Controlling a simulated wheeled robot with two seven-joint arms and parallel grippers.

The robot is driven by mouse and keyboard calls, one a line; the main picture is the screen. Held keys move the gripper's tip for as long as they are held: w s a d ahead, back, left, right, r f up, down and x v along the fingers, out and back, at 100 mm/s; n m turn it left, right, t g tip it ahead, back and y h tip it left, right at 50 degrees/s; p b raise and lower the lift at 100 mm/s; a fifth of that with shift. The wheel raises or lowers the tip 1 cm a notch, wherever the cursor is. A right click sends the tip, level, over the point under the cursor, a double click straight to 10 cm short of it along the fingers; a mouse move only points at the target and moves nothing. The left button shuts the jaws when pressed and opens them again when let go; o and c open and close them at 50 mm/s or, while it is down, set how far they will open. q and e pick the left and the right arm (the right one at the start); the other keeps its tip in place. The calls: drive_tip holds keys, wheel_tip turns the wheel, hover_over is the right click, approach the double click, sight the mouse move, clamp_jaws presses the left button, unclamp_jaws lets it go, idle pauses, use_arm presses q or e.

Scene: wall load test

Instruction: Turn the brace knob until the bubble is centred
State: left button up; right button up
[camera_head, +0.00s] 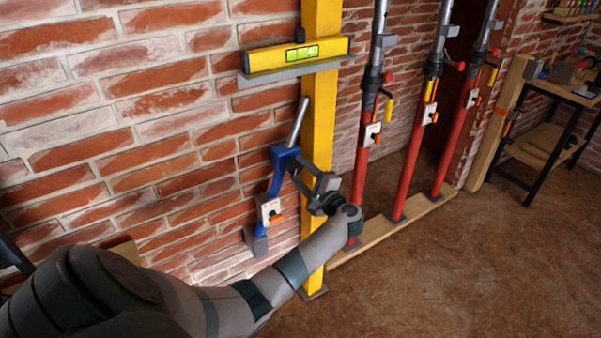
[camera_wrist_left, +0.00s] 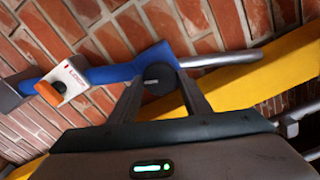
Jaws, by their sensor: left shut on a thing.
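The blue brace (camera_head: 277,180) leans against the brick wall, with a steel rod rising from its top. Its round dark knob (camera_wrist_left: 157,78) with a pale mark sits between my left gripper's fingers in the left wrist view. My left gripper (camera_head: 297,170) is shut on this knob; in the head view the gripper hides the knob. A yellow spirit level (camera_head: 270,58) rests on a grey ledge across the yellow post (camera_head: 320,100). Its green vial (camera_head: 302,53) faces me. The bubble looks like a pale spot right of the vial's middle, but it is very small. My right gripper is out of view.
Several red props (camera_head: 420,140) with grey tops stand on a wooden sill plank (camera_head: 430,208) right of the post. A white tag (camera_head: 268,210) with an orange part hangs on the brace. A workbench (camera_head: 565,95) stands at the far right. The brown floor in front is clear.

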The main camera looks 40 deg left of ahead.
use_arm(q)
drive_tip(key=shift+f, duration=0.15)
drive_tip(key=n+b, duration=0.2)
drive_tip(key=b, duration=0.1)
drive_tip(key=shift+f, duration=0.1)
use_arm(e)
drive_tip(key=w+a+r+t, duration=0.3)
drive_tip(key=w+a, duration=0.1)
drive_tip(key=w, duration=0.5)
use_arm(q)
drive_tip(key=n+b, duration=0.4)
drive_tip(key=b, duration=0.1)
drive_tip(key=shift+r+n+b, duration=0.2)
drive_tip(key=shift+n+b, duration=0.5)
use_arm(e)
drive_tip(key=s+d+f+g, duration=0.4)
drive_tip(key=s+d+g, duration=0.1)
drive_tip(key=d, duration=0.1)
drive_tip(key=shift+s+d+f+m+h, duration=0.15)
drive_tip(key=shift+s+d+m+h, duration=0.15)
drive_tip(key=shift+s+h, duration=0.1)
use_arm(q)
drive_tip(key=o, duration=1)
drive_tip(key=shift+o, duration=0.2)
drive_tip(key=shift+d, duration=0.15)
